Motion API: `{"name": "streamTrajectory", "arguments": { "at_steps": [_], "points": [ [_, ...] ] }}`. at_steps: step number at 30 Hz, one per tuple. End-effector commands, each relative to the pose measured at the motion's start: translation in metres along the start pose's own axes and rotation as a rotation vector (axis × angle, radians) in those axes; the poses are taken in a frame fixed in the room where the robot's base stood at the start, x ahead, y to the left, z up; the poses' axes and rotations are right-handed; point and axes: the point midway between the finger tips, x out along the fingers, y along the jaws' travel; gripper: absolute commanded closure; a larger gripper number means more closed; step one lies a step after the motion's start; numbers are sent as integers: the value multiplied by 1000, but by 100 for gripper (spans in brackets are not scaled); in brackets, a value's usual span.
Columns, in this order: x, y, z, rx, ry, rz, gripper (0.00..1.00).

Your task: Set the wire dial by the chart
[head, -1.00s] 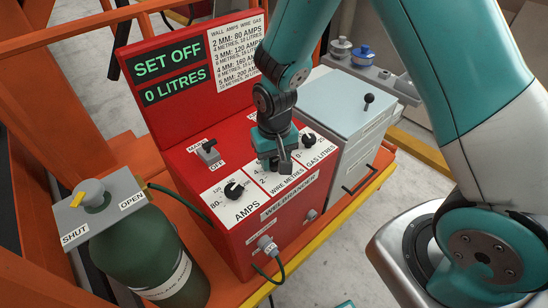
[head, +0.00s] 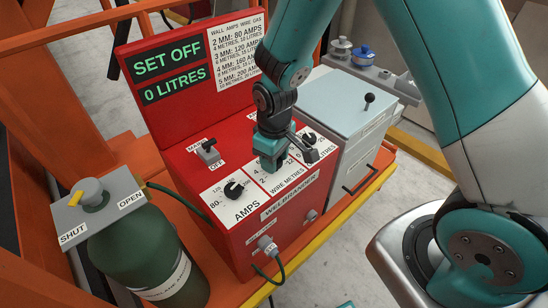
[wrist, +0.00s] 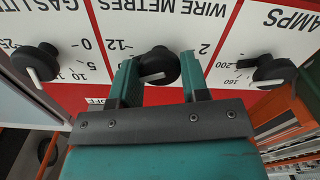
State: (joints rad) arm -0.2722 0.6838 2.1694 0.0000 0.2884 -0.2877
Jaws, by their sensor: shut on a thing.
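The black wire dial (wrist: 157,60) sits between the two teal fingers of my gripper (wrist: 159,67) in the wrist view, on the WIRE METRES plate. Its white pointer mark shows at its lower side; the exact setting is hard to read. In the head view my gripper (head: 268,163) reaches down onto that plate and hides the dial. The chart (head: 232,55) on the red panel lists wall, amps, wire and gas; its first row reads 2 mm: 80 amps, 4 metres, 10 litres. The display (head: 174,72) reads SET OFF, 0 LITRES.
The amps dial (head: 234,189) is left of my gripper and the gas dial (head: 309,139) right. A switch (head: 208,150) stands behind the amps dial. A green gas bottle (head: 140,255) is at left, a grey cabinet (head: 350,110) with a black-knobbed lever at right.

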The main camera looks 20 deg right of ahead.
Motion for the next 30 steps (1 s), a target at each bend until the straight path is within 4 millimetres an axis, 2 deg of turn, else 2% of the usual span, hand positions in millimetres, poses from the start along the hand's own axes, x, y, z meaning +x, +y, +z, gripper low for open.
{"name": "streamTrajectory", "arguments": {
  "at_steps": [9,22,23,26,30],
  "points": [
    [0,0,0,-94,-1,0,82],
    [0,0,0,-104,-1,0,82],
    [0,0,0,-104,-1,0,56],
    [0,0,0,-104,-1,0,33],
    [0,0,0,-104,0,0,33]
  ]
}}
